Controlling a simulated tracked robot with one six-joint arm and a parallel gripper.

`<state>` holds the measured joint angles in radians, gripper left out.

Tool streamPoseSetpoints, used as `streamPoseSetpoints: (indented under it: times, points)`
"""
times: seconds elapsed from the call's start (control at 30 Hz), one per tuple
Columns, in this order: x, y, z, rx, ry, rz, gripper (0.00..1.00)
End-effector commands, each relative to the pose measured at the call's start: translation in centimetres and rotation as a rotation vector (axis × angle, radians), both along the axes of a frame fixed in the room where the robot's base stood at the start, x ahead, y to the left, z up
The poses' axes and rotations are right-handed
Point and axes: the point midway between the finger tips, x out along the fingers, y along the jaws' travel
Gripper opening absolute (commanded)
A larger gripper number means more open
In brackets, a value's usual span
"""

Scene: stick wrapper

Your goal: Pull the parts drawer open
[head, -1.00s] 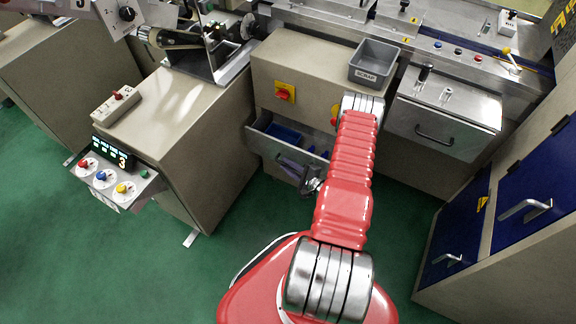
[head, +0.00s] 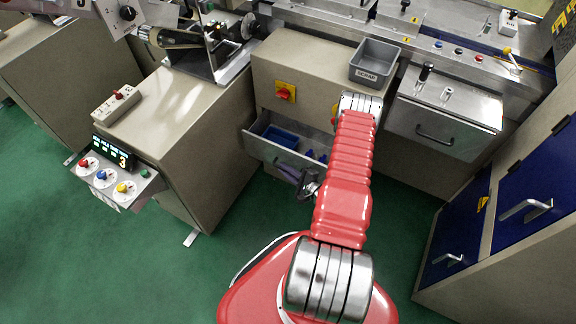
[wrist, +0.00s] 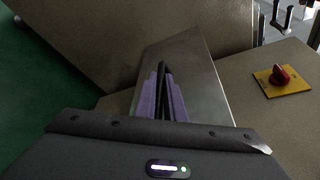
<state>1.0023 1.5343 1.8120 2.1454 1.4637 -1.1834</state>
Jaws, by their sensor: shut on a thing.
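The parts drawer (head: 262,148) is partly open at the front of the beige cabinet in the head view, with blue bins (head: 282,138) showing inside. Its grey front panel (wrist: 200,75) also fills the middle of the wrist view. My gripper (head: 286,172) is at the drawer front in the head view, partly hidden by my red arm. In the wrist view my gripper's purple fingers (wrist: 163,97) are shut on the dark drawer handle (wrist: 163,72), one finger on each side. The drawer's right end is hidden behind my arm.
A grey scrap bin (head: 374,62) stands on the cabinet top. A red knob on a yellow plate (head: 285,92) is above the drawer. A control panel (head: 115,178) juts out at the left, and blue-doored cabinets (head: 520,205) stand at the right. Green floor before the drawer is clear.

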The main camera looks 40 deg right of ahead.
Motion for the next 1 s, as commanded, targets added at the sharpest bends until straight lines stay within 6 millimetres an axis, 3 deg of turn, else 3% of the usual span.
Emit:
streamPoseSetpoints:
  times: [0.1,0.23,0.5,0.53,0.6,1.0]
  points:
    - [-0.7,2.2,-0.2,0.007,0.006,0.002,0.00]
    - [-1.1,3.1,-0.2,0.003,0.007,0.002,0.00]
    - [-1.1,3.1,-0.2,0.002,0.007,0.002,0.00]
    - [-1.1,3.1,-0.2,0.002,0.007,0.002,0.11]
    - [-1.1,3.1,-0.2,0.002,0.007,0.002,0.16]
    - [-1.4,3.0,0.0,0.002,0.003,0.000,0.17]
